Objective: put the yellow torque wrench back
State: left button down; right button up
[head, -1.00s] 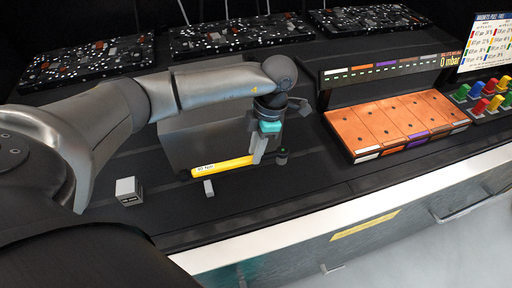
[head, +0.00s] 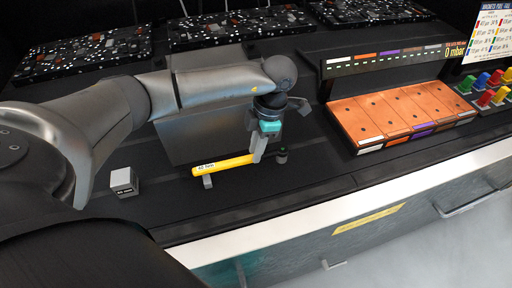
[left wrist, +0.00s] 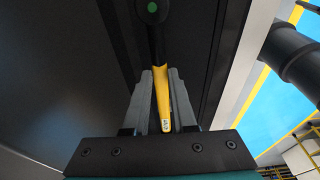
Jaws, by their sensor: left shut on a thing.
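The yellow torque wrench (head: 228,165) is level over the dark bench, its labelled handle end to the left and its dark head end to the right. My left gripper (head: 259,151) is shut on it near the head end. In the left wrist view the yellow handle (left wrist: 163,105) lies between the two grey fingers. A small grey post (head: 208,182) stands right under the handle end; I cannot tell whether they touch. A dark round piece (head: 281,156) is at the head end, partly hidden by the gripper. My right gripper is out of view.
A small white-and-grey block (head: 124,182) stands at left. A grey box (head: 190,138) is behind the wrench. Copper plates (head: 400,118) lie in a rack at right, beside coloured knobs (head: 490,90). Dark speckled trays (head: 240,27) line the back. The bench's white front edge (head: 300,219) is near.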

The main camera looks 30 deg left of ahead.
pick_arm(q)
jog(key=shift+b+x, duration=0.85)
jog(key=shift+x, duration=0.15)
jog(key=shift+w+d, duration=0.15)
jog(key=c, duration=0.6)
grip_release()
jog(key=shift+c, duration=0.2)
jog(key=shift+o, duration=0.2)
jog(key=o, duration=0.4)
jog(key=shift+o, duration=0.2)
jog(key=shift+r, duration=0.1)
jog(key=shift+p+v, duration=2.05)
jog(key=shift+v, duration=0.9)
